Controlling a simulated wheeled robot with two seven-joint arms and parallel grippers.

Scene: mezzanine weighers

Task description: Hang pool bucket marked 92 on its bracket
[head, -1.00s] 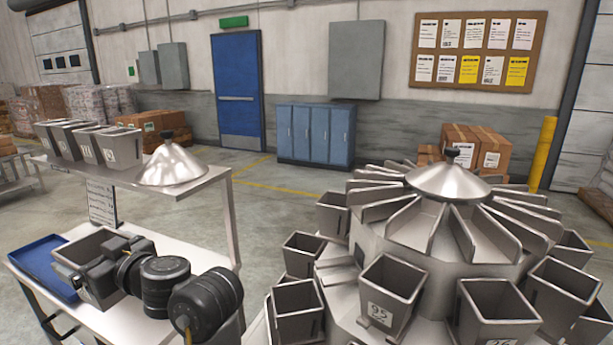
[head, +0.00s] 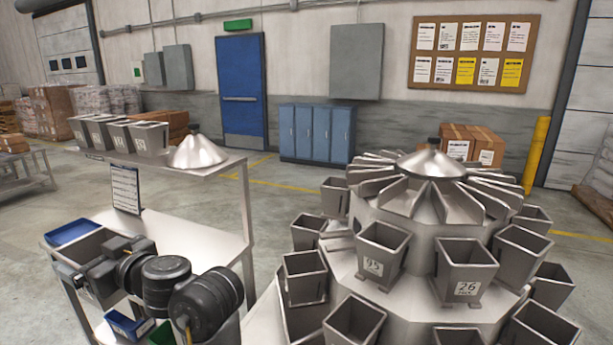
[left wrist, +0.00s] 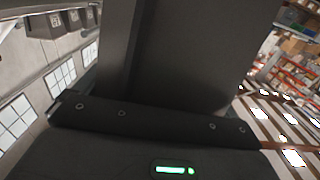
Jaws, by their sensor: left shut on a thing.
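My left gripper (head: 92,272) is shut on a grey metal bucket (head: 78,243) with a square open top, held upright over the left workbench. My arm hides part of the bucket, and I cannot read its number. In the left wrist view a dark, close wall of the held bucket (left wrist: 190,50) fills the upper middle. The round weigher (head: 420,225) stands at right, with buckets hung around it. One is marked 95 (head: 378,252) and one 26 (head: 466,272). I cannot make out an empty bracket. My right gripper is not in view.
Several buckets (head: 118,134) and a metal cone (head: 198,152) stand on the bench's raised shelf (head: 225,165). A blue tray (head: 72,231), a small blue bin (head: 128,325) and a green bin (head: 162,334) are by the bench. A floor gap separates bench and weigher.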

